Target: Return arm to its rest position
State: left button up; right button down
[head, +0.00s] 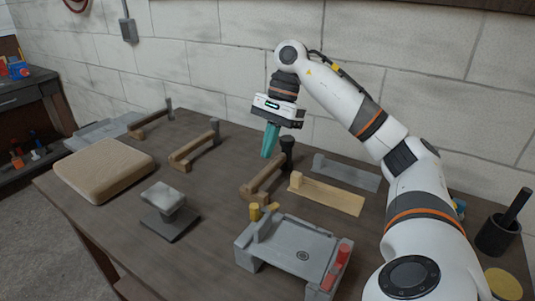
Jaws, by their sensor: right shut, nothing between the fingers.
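My right arm reaches in from the right side of the head view. It arches over the brown bench (205,250). My right gripper (267,155) has teal fingers and points down. The fingers are together with nothing visible between them. They hang near a wooden-handled clamp-like piece (262,184) with a dark knob; whether they touch it cannot be told. My left gripper is out of the picture.
A grey fixture (290,250) with red and yellow parts stands at the front. A tan padded block (103,168), a small grey stand (165,200), a wooden strip (325,194) and a dark cup (500,235) are also on the bench. A block wall stands behind.

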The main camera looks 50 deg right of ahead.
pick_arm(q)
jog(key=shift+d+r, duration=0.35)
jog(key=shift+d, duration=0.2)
pick_arm(e)
jog(key=shift+v, duration=0.8)
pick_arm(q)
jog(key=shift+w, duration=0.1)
pick_arm(e)
jog(key=shift+w+a, duration=0.1)
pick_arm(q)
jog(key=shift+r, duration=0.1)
pick_arm(e)
jog(key=shift+r, duration=0.2)
